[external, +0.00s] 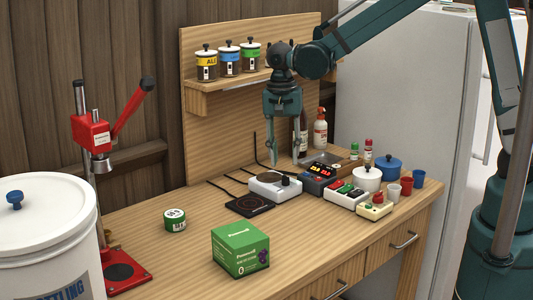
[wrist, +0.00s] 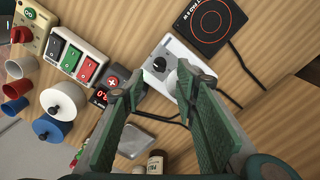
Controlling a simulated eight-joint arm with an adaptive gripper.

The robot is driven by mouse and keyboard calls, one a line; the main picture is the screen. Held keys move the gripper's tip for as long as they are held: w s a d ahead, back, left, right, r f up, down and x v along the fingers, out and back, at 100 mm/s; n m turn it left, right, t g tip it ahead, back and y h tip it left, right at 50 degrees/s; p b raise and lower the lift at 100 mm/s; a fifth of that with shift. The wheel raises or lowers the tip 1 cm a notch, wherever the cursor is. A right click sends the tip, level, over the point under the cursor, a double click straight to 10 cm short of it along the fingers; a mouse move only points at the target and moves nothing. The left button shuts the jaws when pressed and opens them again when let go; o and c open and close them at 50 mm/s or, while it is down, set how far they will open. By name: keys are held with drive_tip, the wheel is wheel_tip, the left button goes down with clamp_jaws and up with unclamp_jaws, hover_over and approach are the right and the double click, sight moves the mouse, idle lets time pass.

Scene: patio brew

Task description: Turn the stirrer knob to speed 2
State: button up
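The white stirrer (external: 262,190) stands on the wooden bench with a round plate on top and a dark knob (external: 285,181) at its right end. In the wrist view the stirrer (wrist: 181,50) lies ahead of my fingers. Its dark knob (wrist: 158,65) with a pale mark shows between the fingertips. The speed marks are too small to read. My gripper (external: 283,162) points down above the stirrer, and its fingertips look a little above the knob. In the wrist view my gripper (wrist: 160,78) is open, with nothing between its fingers.
A black hot plate (external: 250,206) lies in front of the stirrer. A dark controller with red digits (external: 319,174) and a white switch box (external: 346,196) stand close to its right. A green box (external: 240,250) sits near the front edge. Cables run behind.

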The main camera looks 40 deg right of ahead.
sight(283, 176)
drive_tip(key=shift+w+a+r, duration=0.1)
drive_tip(key=shift+r, duration=2.6)
drive_tip(key=s+d+r+n+t+y, duration=0.15)
drive_tip(key=s+d+r, duration=0.25)
drive_tip(key=d, duration=0.5)
drive_tip(key=s+d+r+n+t+h, duration=0.1)
drive_tip(key=s+d+r+n+t, duration=0.2)
drive_tip(key=d, duration=0.6)
drive_tip(key=s+d+n+t, duration=0.3)
drive_tip(key=s+d+n, duration=0.3)
drive_tip(key=s+d, duration=0.8)
drive_tip(key=shift+s+d+f, duration=0.2)
drive_tip(key=shift+s+f, duration=0.05)
drive_tip(key=shift+s, duration=0.35)
